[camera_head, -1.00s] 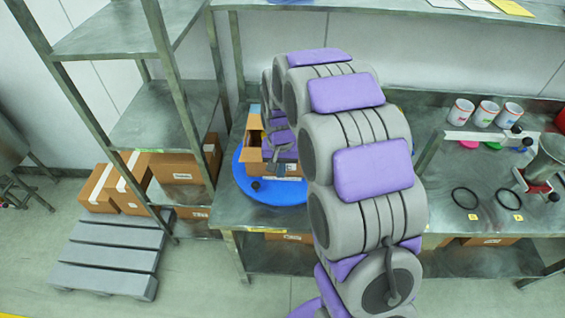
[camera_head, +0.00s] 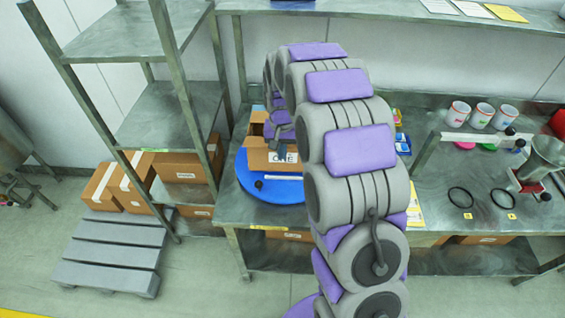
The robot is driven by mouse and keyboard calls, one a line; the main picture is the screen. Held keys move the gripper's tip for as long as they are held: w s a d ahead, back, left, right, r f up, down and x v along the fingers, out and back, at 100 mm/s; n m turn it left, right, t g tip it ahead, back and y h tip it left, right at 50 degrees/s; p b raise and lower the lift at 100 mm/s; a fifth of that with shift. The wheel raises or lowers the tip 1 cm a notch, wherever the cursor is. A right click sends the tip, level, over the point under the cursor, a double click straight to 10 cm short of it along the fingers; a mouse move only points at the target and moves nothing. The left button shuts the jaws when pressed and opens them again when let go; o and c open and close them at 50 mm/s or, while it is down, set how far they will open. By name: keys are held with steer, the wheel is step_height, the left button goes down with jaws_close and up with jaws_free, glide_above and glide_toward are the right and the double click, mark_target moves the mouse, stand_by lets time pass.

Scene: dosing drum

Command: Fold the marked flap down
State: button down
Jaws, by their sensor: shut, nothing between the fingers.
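An open cardboard box (camera_head: 257,160) stands on a round blue turntable (camera_head: 262,187) on the metal bench, left of my arm. A brown flap (camera_head: 255,130) stands up at the box's left side, and a bluish patch shows near its back edge. A white label with dark print is on the box's front face. I cannot tell which flap is marked. My gripper (camera_head: 270,145) is shut and empty, at the box opening, low over the front edge. My arm hides the right part of the box, and contact with a flap cannot be made out.
A metal shelf rack (camera_head: 170,110) stands close on the left. To the right on the bench are several white cups (camera_head: 481,116), two black rings (camera_head: 461,196) and a metal funnel stand (camera_head: 540,160). A grey pallet (camera_head: 110,250) lies on the floor.

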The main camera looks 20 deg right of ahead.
steer(key=shift+w+d+r, duration=0.15)
steer(key=shift+w+r, duration=0.05)
steer(key=shift+w, duration=0.2)
steer(key=shift+w+d+r, duration=0.15)
steer(key=shift+w, duration=0.2)
